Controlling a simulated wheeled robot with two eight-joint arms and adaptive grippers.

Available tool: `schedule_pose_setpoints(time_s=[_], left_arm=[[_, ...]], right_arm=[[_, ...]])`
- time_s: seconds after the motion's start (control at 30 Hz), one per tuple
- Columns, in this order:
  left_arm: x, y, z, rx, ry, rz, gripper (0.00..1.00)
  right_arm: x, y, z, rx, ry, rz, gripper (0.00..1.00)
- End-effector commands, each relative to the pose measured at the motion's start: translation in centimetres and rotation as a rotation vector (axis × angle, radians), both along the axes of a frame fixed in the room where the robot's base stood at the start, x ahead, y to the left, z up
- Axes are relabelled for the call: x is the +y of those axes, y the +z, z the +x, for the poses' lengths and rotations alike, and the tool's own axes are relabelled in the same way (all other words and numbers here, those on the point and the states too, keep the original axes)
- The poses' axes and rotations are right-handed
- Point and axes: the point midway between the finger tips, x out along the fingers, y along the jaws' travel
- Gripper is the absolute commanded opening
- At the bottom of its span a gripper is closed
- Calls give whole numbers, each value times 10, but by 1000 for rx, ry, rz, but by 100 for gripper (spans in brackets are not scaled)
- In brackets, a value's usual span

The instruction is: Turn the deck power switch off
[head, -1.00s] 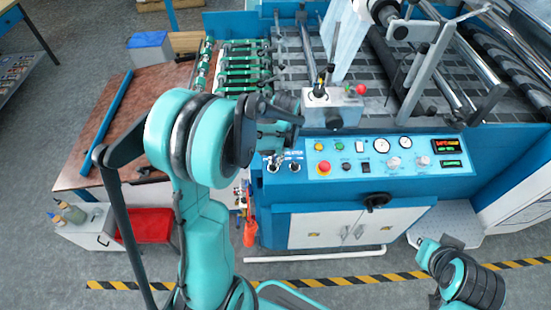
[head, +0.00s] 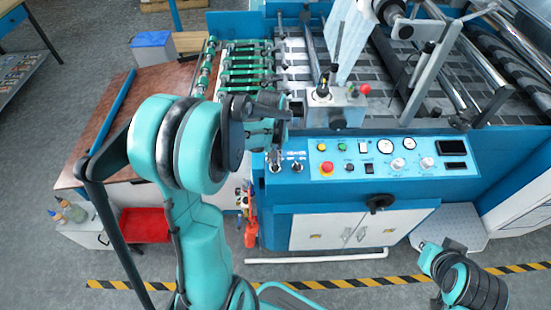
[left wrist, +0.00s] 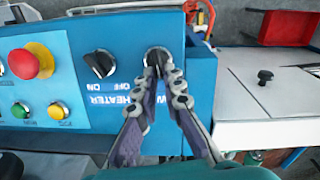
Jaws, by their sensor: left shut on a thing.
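The deck power switch (left wrist: 157,56) is a dark rotary knob at the end of the blue control panel. In the left wrist view my left gripper (left wrist: 161,72) is shut on this knob, its two fingertips around it and partly covering it and its label. In the head view the switch (head: 275,168) shows just below my left gripper (head: 272,152), which is partly hidden by its own wrist. The heater switch (left wrist: 98,64), a similar black knob, sits beside it, apart from the fingers. The two displays (head: 450,147) on the panel are dark. My right gripper is not visible.
A red mushroom button (left wrist: 31,62) and small coloured buttons lie farther along the panel. A red bin (head: 145,225) and a brown-topped table (head: 85,165) stand to the left.

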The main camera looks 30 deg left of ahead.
Motion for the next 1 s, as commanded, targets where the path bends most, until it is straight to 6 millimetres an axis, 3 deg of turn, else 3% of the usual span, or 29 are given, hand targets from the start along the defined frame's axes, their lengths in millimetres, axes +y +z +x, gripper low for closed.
schedule_pose_setpoints(time_s=[0.43, 1.0], left_arm=[[4, -1, -4, -34, 284, -53, 0], [4, 0, -5, -41, 358, -68, 0]], right_arm=[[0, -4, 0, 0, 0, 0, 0], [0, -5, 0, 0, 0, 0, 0]])
